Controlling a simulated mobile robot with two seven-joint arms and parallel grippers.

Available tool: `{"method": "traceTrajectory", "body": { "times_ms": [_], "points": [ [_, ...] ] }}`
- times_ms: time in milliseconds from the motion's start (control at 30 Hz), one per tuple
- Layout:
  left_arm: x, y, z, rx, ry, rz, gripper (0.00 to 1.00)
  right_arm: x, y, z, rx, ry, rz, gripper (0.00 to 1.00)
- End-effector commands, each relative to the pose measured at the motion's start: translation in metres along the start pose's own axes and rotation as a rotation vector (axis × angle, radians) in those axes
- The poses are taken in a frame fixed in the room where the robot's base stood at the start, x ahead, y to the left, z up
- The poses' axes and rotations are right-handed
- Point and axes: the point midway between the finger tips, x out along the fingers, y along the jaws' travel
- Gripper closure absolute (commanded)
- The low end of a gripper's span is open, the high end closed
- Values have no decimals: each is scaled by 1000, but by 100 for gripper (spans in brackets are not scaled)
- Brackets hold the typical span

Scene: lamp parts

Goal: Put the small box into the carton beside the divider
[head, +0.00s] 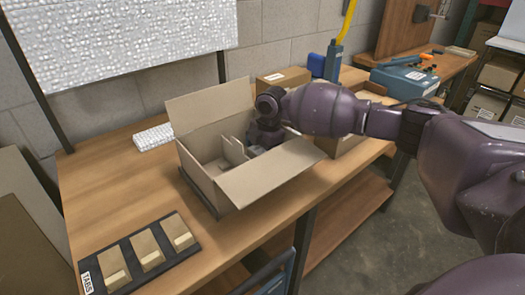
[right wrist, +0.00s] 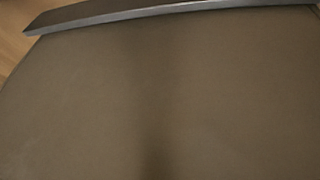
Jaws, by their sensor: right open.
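The open carton (head: 200,185) stands on the workbench with its flaps spread. A cardboard divider (head: 235,151) stands up inside it. My right arm comes in from the right, and my right gripper (head: 258,140) reaches down into the carton, to the right of the divider. The gripper is open; its fingertips are largely hidden. I cannot make out the small box for certain; the arm and the near flap hide part of the carton's inside. In the right wrist view a plain brown surface (right wrist: 160,100) fills most of the picture, very close. My left gripper is not in view.
A dark tray labelled TABS (head: 152,278) with tan blocks lies at the front left. A white bubbly pad (head: 153,136) lies behind the carton. A labelled brown box (head: 287,76) stands at the back.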

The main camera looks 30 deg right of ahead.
Motion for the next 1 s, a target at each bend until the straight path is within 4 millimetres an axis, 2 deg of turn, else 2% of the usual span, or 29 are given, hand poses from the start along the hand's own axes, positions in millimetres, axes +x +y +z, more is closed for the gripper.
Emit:
{"method": "traceTrajectory", "body": {
  "times_ms": [167,500,700,1000],
  "points": [
    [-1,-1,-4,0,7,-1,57,-15,1,0,0,-1,4,2],
    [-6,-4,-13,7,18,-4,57,-80,1,0,0,-2,7,2],
    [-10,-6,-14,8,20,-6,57,-109,1,-1,0,0,4,2],
    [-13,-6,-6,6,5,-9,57,-123,0,0,0,0,1,2]
  ]
}}
